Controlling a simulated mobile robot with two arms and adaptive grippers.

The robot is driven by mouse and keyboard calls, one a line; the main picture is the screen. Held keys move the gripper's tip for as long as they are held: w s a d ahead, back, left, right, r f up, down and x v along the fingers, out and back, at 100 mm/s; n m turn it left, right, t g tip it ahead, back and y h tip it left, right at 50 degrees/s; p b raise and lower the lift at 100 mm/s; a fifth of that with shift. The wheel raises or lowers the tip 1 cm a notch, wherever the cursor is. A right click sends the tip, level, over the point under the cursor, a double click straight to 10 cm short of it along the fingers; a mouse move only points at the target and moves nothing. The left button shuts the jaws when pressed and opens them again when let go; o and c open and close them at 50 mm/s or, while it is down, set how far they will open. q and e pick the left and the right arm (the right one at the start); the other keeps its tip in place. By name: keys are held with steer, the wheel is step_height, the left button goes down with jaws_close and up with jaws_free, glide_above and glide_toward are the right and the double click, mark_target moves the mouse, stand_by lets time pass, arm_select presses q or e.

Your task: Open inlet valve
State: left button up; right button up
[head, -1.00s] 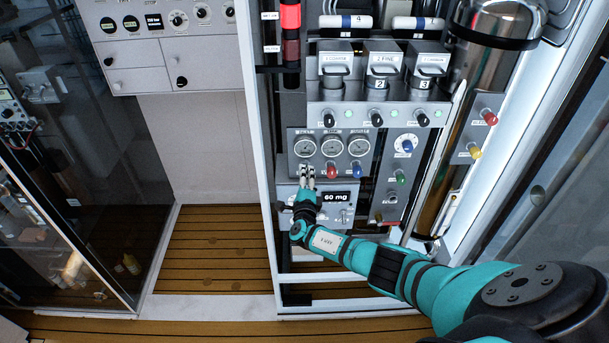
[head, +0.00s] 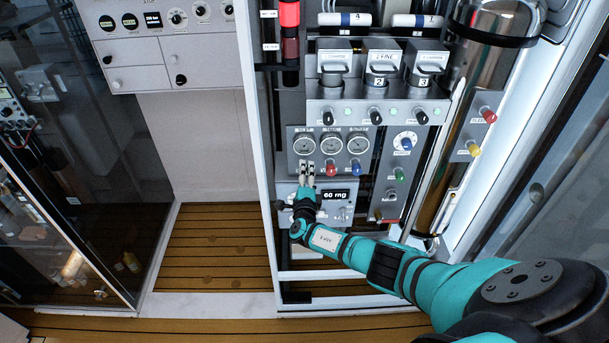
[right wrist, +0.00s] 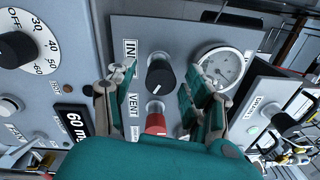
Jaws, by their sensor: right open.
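The inlet valve is a black knob (right wrist: 160,76) with a white pointer line, beside a label starting "INL" in the right wrist view. My right gripper (right wrist: 163,85) is open, with one finger on each side of the black knob. I cannot tell whether the fingers touch it. A red knob (right wrist: 155,122) labelled "VENT" sits just below, also between the fingers and partly hidden by the gripper body. My left gripper is not in view.
The vent knob (head: 331,169) and a blue knob (head: 355,167) sit to the right of the gripper. Black knobs (head: 376,117) line the panel above. A white frame post (head: 257,150) stands to the left.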

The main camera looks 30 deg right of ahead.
steer(key=v, duration=1.2)
steer(key=shift+f, duration=0.1)
